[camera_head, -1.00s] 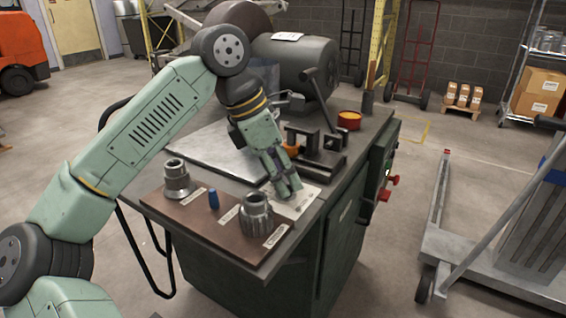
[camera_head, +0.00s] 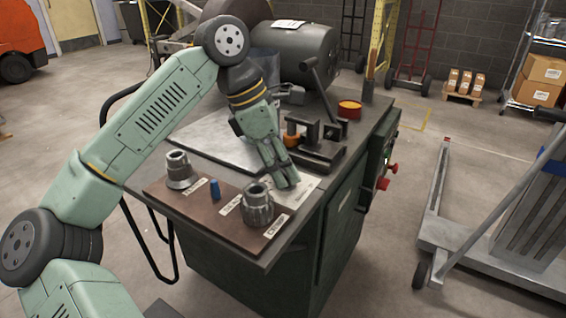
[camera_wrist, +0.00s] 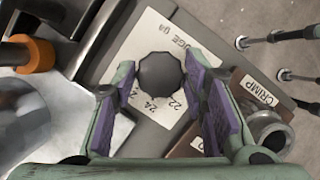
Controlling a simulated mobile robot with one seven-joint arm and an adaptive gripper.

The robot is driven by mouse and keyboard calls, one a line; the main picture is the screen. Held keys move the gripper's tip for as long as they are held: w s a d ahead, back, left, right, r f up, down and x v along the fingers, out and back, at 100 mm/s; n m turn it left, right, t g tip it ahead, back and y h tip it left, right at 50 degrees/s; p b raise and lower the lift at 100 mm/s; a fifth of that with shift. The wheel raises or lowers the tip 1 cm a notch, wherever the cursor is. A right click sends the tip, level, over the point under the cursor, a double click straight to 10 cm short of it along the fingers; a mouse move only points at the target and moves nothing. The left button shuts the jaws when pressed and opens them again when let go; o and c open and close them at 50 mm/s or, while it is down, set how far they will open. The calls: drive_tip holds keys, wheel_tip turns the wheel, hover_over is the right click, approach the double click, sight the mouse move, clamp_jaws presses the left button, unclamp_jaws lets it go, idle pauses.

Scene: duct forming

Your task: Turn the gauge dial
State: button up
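The gauge dial (camera_wrist: 160,77) is a dark, faceted round knob on a pale plate (camera_wrist: 203,38) with the numbers 22 and 24 and partly hidden gauge lettering. In the wrist view my gripper (camera_wrist: 160,88) is open, with one purple-padded finger on each side of the dial's near part. The pads look apart from the dial. In the head view my gripper (camera_head: 286,183) points down over the plate (camera_head: 303,190) at the bench's right edge and hides the dial there.
A brown board on the bench holds two metal dies (camera_head: 258,204) (camera_head: 179,170), a blue peg (camera_head: 215,190) and labels, including CRIMP (camera_wrist: 258,91). A dark clamp fixture (camera_head: 318,138) with an orange part (camera_wrist: 36,52) stands close behind the gripper. A steel sheet (camera_head: 213,140) lies left.

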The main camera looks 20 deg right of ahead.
drive_tip(key=shift+o, duration=1.4)
drive_tip(key=v, duration=1.2)
